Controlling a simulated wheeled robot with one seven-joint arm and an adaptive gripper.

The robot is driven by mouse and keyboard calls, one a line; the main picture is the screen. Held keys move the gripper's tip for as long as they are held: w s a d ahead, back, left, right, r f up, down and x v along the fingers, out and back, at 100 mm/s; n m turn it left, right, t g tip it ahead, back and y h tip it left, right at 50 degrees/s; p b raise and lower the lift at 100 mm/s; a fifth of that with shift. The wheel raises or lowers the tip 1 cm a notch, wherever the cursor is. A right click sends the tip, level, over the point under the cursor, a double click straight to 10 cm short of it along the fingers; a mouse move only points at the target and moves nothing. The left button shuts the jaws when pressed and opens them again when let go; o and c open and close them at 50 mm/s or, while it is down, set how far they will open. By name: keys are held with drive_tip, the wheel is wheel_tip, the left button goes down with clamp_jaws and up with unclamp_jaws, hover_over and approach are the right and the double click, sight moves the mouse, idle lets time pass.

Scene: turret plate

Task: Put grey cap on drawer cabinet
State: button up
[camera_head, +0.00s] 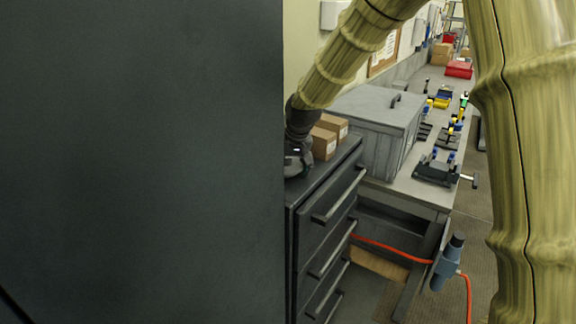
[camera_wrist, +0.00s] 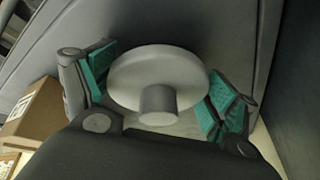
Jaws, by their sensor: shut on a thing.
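The grey cap (camera_wrist: 158,75), a round disc with a short stub, sits between the teal-padded fingers of my gripper (camera_wrist: 160,95) in the wrist view. The gripper is shut on it, with a pad at each side of the disc. In the head view my gripper (camera_head: 298,160) is at the back left of the dark drawer cabinet (camera_head: 325,215), low over its top. A dark panel partly hides the gripper there, and the cap cannot be made out. I cannot tell whether the cap touches the cabinet top.
Small cardboard boxes (camera_head: 324,143) stand on the cabinet right beside my gripper. A grey lidded case (camera_head: 375,125) sits on the workbench behind, with several tools further along. A large dark panel (camera_head: 140,160) fills the left of the head view. A blue tool (camera_head: 447,262) hangs at the bench's side.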

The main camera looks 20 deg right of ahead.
drive_tip(key=shift+w+f, duration=0.1)
drive_tip(key=shift+w, duration=0.05)
drive_tip(key=shift+s+r, duration=0.2)
drive_tip(key=shift+s, duration=0.4)
drive_tip(key=o, duration=0.8)
drive_tip(key=shift+w+f, duration=0.1)
drive_tip(key=shift+o, duration=0.8)
drive_tip(key=shift+w+f, duration=0.1)
drive_tip(key=shift+w, duration=0.1)
drive_tip(key=shift+s+r, duration=0.2)
drive_tip(key=shift+w+r, duration=0.2)
drive_tip(key=shift+r, duration=0.35)
drive_tip(key=b+v, duration=0.4)
drive_tip(key=v, duration=0.7)
drive_tip(key=shift+s+r, duration=0.3)
drive_tip(key=shift+r, duration=0.05)
